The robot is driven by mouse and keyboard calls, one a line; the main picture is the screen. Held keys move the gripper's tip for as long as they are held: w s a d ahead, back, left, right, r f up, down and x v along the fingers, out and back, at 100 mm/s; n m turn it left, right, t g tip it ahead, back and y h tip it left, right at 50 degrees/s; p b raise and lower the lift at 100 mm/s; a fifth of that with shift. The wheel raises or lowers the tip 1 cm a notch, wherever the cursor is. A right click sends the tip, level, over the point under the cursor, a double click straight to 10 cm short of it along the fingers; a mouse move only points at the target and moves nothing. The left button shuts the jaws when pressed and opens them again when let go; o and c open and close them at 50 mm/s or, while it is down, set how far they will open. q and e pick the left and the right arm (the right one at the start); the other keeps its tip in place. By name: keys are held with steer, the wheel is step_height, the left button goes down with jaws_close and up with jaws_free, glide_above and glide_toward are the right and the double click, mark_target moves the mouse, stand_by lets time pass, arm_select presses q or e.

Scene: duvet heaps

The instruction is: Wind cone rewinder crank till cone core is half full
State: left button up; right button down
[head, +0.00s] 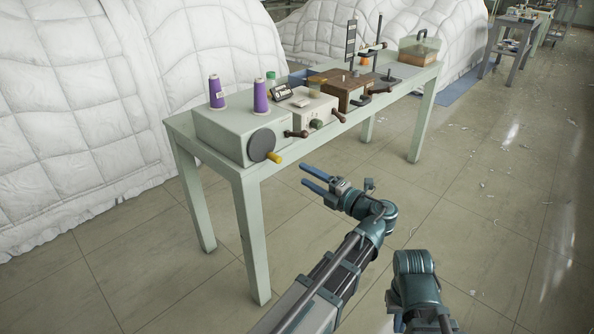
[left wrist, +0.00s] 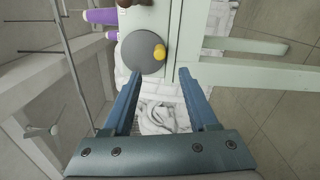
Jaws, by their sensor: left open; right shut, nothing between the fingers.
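A pale grey box (head: 235,135) at the near end of the bench carries two purple thread cones (head: 216,94) and (head: 261,97). On its front is a round grey crank disc (head: 262,145) with a yellow knob (head: 274,157). The disc (left wrist: 137,50) and knob (left wrist: 159,52) also show in the left wrist view, beyond and between my fingertips. My left gripper (head: 309,179) is open and empty, in front of the bench and apart from the knob. Part of my right arm shows at lower right in the head view, but its fingers do not.
A pale green bench (head: 250,190) holds more machines with dark handles, a brown block (head: 345,92) and a clear-sided case (head: 418,50). White duvet heaps (head: 80,120) lie behind it. The tiled floor (head: 480,200) to the right is open, with small scraps.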

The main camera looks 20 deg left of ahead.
mark_target(280, 161)
arm_select(q)
steer(key=shift+s+d, duration=0.2)
steer(key=shift+d, duration=0.35)
steer(key=w+a+m, duration=0.1)
steer(key=a+m, duration=0.3)
steer(key=m, duration=0.2)
steer(key=w+a+m, duration=0.2)
steer(key=a+m, duration=0.2)
steer(key=m, duration=0.2)
steer(key=w+a+m, duration=0.1)
steer(key=a+m, duration=0.3)
steer(key=m, duration=0.2)
steer(key=shift+w+a, duration=0.15)
steer(key=shift+a, duration=0.05)
stand_by(1.5)
